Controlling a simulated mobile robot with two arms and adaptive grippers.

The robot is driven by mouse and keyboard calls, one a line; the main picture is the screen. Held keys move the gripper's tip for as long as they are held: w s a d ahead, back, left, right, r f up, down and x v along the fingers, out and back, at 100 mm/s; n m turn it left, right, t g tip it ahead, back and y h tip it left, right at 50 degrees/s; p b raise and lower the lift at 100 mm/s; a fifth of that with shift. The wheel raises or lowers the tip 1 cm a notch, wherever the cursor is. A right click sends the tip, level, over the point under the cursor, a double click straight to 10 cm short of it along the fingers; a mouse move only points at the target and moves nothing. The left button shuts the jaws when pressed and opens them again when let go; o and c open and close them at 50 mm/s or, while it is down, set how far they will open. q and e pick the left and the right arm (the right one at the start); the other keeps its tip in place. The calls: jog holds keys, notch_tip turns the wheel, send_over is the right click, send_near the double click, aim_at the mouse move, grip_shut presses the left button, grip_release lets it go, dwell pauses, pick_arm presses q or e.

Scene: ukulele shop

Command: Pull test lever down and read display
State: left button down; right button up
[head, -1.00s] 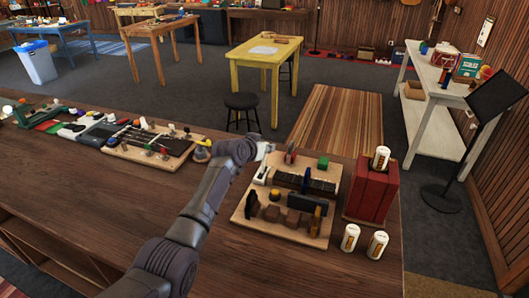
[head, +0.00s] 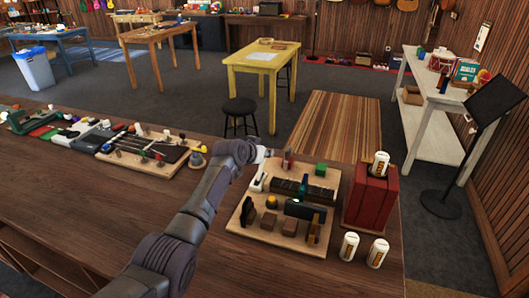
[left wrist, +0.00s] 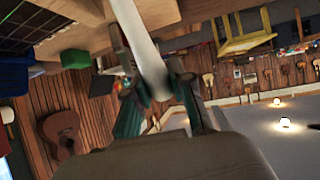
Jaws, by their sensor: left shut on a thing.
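My left gripper (head: 262,157) is at the far left corner of a light wooden board (head: 239,222) on the brown counter. In the left wrist view the gripper (left wrist: 152,88) has its teal fingers around a long, smooth white bar (left wrist: 140,35), which I take to be the test lever. The bar runs up toward the board. In the head view a white piece (head: 257,182) shows at the board's left edge, just below the gripper. I cannot make out which part is the display, nor any reading. My right gripper is not in view.
The board also carries a green block (head: 321,169), a black block (head: 305,210) and brown blocks. A red box (head: 369,198) with a white can stands right of it, with two more cans (head: 348,246) in front. Another loaded board (head: 120,160) lies left. The front counter is clear.

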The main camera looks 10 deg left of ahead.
pick_arm(q)
jog(key=c, duration=1.4)
grip_release()
jog(key=shift+w, duration=0.1)
jog(key=o, duration=0.4)
jog(key=shift+w+f, duration=0.2)
jog(key=shift+s+r, duration=0.15)
jog(key=shift+s, duration=0.1)
jog(key=v, duration=1.1)
jog(key=shift+s+a+r, duration=0.15)
jog(key=shift+s+a, duration=0.05)
jog(key=shift+s, duration=0.05)
